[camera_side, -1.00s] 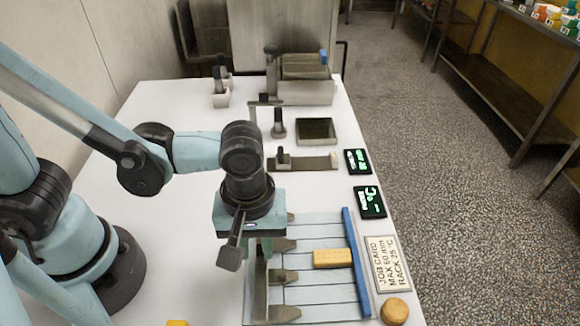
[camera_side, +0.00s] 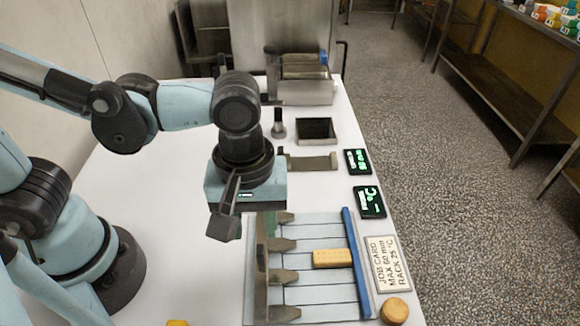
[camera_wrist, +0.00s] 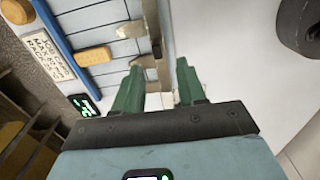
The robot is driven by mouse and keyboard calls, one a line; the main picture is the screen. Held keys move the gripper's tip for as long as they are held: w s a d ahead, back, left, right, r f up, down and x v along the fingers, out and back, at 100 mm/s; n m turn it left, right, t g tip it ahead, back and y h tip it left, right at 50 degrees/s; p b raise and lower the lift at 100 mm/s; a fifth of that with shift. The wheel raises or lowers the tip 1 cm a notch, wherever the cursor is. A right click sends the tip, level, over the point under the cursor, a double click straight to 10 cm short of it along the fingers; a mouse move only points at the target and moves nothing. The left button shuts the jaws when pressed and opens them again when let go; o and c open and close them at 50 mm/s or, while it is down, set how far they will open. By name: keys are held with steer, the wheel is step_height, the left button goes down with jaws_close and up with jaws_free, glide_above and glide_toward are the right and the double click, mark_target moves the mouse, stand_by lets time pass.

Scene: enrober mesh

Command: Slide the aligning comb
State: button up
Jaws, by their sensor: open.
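The aligning comb (camera_side: 262,285) is a grey-brown rail with several pointed teeth facing right, at the left side of a pale slatted board (camera_side: 325,293). In the wrist view the comb (camera_wrist: 152,62) shows with its teeth over the slats. A yellow biscuit-like bar (camera_side: 332,258) lies on the slats, right of the teeth, and also shows in the wrist view (camera_wrist: 92,57). My gripper (camera_wrist: 157,82) has two green fingers apart with nothing held; the comb's end appears between and beyond them. In the side view the fingers are mostly hidden behind the wrist.
A blue bar (camera_side: 355,262) edges the board's right side. Beyond it are a job card (camera_side: 388,262), a round biscuit (camera_side: 395,310) and two displays (camera_side: 369,201). A shallow tray (camera_side: 316,131) and a metal machine (camera_side: 305,85) stand behind.

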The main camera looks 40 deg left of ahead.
mark_target(257, 249)
step_height(257, 249, up, 6)
stand_by(0.5)
steer(key=shift+r, duration=0.1)
steer(key=w+a+m+t, duration=0.3)
steer(key=w+a+m, duration=0.1)
steer(key=a, duration=0.5)
steer(key=w+a+f+m+t, duration=0.1)
steer(key=w+a+m+t, duration=0.3)
steer(key=a, duration=0.5)
steer(key=shift+f+m, duration=0.3)
steer(key=shift+m, duration=0.2)
